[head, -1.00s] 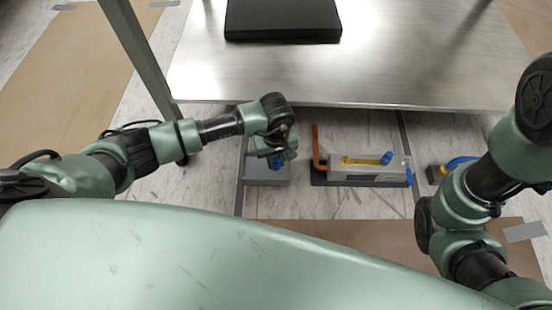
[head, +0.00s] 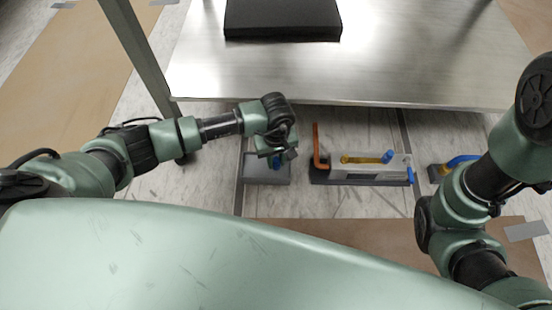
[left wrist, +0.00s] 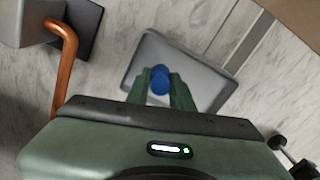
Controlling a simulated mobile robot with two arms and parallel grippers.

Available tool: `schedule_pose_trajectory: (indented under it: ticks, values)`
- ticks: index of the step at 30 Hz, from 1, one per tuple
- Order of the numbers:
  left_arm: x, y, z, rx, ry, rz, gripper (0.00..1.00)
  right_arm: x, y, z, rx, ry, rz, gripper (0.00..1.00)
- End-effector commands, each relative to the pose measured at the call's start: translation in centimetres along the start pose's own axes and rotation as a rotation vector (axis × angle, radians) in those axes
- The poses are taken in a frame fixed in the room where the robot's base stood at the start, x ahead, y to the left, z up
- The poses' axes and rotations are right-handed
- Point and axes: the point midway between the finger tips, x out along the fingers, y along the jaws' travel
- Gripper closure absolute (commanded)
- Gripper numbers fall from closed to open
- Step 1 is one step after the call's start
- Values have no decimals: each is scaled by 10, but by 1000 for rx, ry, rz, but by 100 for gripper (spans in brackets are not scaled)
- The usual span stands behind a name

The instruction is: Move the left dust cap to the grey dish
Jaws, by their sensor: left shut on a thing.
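My left gripper (head: 278,160) is shut on a blue dust cap (left wrist: 160,79), which shows between its two green fingertips in the left wrist view. The gripper and cap are over the grey dish (head: 268,178), a shallow square tray on the floor. The dish also shows behind the fingers in the left wrist view (left wrist: 195,58). I cannot tell how high the cap is above the dish floor. Another blue cap (head: 388,157) sits at the right end of a grey device with a copper pipe (head: 317,148). My right gripper is out of view.
A steel table (head: 340,75) with a black slab (head: 282,18) stands behind the dish. A grey and blue item with a yellow part (head: 440,172) is at the right, partly behind my right arm. Brown floor sheet (head: 375,235) lies in front.

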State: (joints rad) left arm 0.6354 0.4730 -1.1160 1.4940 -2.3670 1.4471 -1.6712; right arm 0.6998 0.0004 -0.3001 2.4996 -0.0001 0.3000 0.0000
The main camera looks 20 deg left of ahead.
Motion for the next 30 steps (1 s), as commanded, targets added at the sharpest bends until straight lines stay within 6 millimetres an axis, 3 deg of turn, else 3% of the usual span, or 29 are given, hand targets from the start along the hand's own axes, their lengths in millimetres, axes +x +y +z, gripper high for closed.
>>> schedule_pose_trajectory:
  ticks: [5,6,8,15,18,30]
  values:
    - [0,0,0,0,0,0,100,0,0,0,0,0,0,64]
    - [0,0,0,0,0,0,69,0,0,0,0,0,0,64]
    - [0,0,0,0,0,0,53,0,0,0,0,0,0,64]
    - [0,0,0,0,0,0,52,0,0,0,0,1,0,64]
    - [0,0,0,0,0,-1,31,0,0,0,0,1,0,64]
    - [-10,3,0,1,1,7,31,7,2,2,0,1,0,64]
